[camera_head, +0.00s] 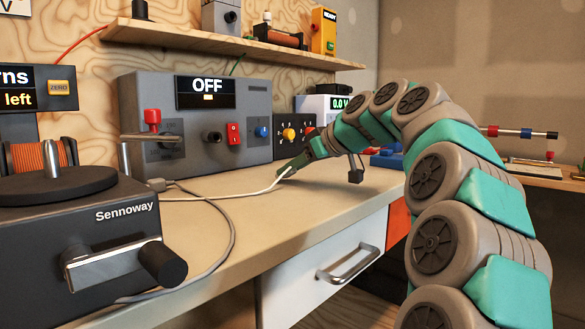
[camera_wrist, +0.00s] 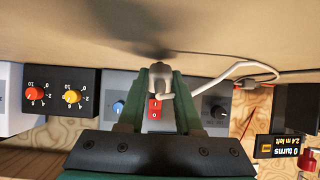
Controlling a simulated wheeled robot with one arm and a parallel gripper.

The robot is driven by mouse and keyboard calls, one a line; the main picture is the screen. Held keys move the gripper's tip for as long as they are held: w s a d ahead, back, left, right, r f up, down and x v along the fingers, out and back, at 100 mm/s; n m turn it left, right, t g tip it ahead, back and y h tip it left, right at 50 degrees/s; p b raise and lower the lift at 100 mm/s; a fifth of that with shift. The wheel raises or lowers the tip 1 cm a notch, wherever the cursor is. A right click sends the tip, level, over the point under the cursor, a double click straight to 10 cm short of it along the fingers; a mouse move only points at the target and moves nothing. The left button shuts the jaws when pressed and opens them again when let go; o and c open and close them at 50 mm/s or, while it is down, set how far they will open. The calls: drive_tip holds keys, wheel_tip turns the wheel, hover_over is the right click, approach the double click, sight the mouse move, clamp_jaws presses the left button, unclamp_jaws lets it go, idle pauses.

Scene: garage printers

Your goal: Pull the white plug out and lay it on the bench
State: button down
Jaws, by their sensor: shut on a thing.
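My gripper (camera_head: 290,168) is low over the bench (camera_head: 215,183), in front of the grey power unit (camera_head: 208,145). In the wrist view, my gripper (camera_wrist: 160,88) is shut on the white plug (camera_wrist: 160,72), its two green fingers on either side. The plug is clear of any socket, close to the bench top with a shadow beside it; I cannot tell whether it touches. In the head view the fingers mostly hide it. A white cable (camera_head: 230,193) runs left from it along the bench. The power unit's display reads OFF.
A dark winder (camera_head: 70,240) with a crank stands at the front left, a grey cable (camera_head: 232,225) looping beside it. The bench's front middle is clear above a white drawer (camera_head: 320,265).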

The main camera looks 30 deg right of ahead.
drive_tip(key=c, duration=0.5)
unclamp_jaws()
drive_tip(key=v, duration=0.8)
drive_tip(key=shift+f, duration=0.1)
